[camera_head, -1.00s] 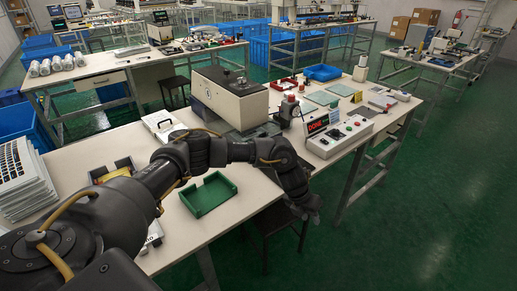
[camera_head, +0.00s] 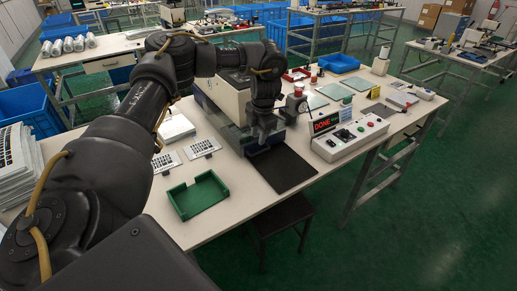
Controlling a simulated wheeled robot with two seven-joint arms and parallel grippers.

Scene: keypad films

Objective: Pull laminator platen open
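The laminator (camera_head: 224,96) is a white and dark box at the middle of the bench, partly hidden by my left arm. A low grey-blue part (camera_head: 234,136) juts from its front at bench level; I take it for the platen. My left gripper (camera_head: 263,136) points down at the front of this part, close to or touching it. Its fingers are dark and small, so their gap and any hold cannot be made out. A flat black mat or plate (camera_head: 284,169) lies in front of the gripper. My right gripper is not in view.
A control box (camera_head: 350,139) with a red "DONE" display (camera_head: 326,123) stands right of the laminator. A green tray (camera_head: 199,195) and two keypad sheets (camera_head: 166,161) lie at front left. A stool (camera_head: 281,214) stands below the bench edge.

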